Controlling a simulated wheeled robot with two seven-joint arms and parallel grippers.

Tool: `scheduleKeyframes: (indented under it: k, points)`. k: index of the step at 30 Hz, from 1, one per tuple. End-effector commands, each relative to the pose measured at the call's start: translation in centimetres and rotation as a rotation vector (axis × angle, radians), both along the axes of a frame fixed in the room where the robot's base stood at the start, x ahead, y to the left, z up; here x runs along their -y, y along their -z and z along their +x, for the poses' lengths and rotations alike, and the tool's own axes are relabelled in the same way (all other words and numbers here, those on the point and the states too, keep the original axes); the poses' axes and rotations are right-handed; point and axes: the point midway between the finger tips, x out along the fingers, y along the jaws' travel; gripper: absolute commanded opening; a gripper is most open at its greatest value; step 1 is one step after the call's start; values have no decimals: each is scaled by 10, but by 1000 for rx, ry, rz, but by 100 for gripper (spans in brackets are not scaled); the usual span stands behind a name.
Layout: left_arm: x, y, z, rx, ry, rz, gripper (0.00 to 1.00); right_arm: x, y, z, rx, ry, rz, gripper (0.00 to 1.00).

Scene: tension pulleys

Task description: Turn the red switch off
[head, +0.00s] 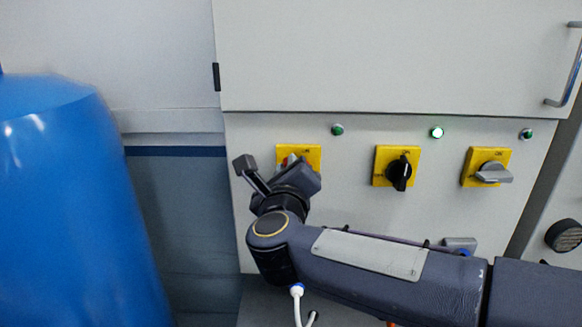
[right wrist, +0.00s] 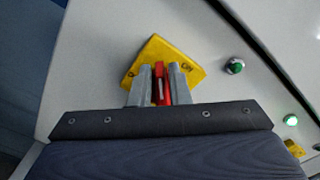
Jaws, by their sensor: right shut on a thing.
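The red switch (right wrist: 160,84) sits on a yellow plate (right wrist: 165,56) on the grey cabinet front. In the right wrist view its red handle is between the two fingers of my right gripper (right wrist: 159,88), which is shut on it. In the head view the yellow plate (head: 313,153) of this switch is at the left of a row, and my right gripper (head: 290,160) covers most of it. Only a little red shows there. An "ON" mark shows at the plate's right corner in the right wrist view. My left gripper is not in view.
A black switch (head: 399,173) and a grey switch (head: 491,172) sit on yellow plates to the right. Above the row are a dark green lamp (head: 338,130), a lit lamp (head: 437,133) and another green lamp (head: 526,134). A blue tank (head: 75,200) stands at the left.

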Motion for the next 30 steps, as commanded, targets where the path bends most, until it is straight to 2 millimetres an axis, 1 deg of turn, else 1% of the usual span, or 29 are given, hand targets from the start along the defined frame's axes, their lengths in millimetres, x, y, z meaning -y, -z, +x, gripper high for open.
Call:
scheduleKeyframes:
  k: [18, 24, 30]
  points:
    - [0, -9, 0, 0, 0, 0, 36, -10, 15, 0, -1, -1, -575, 0]
    - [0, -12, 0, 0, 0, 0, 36, -11, 20, 0, -1, -1, -715, 0]
    - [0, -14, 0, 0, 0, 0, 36, -11, 23, 0, -1, -1, -808, 0]
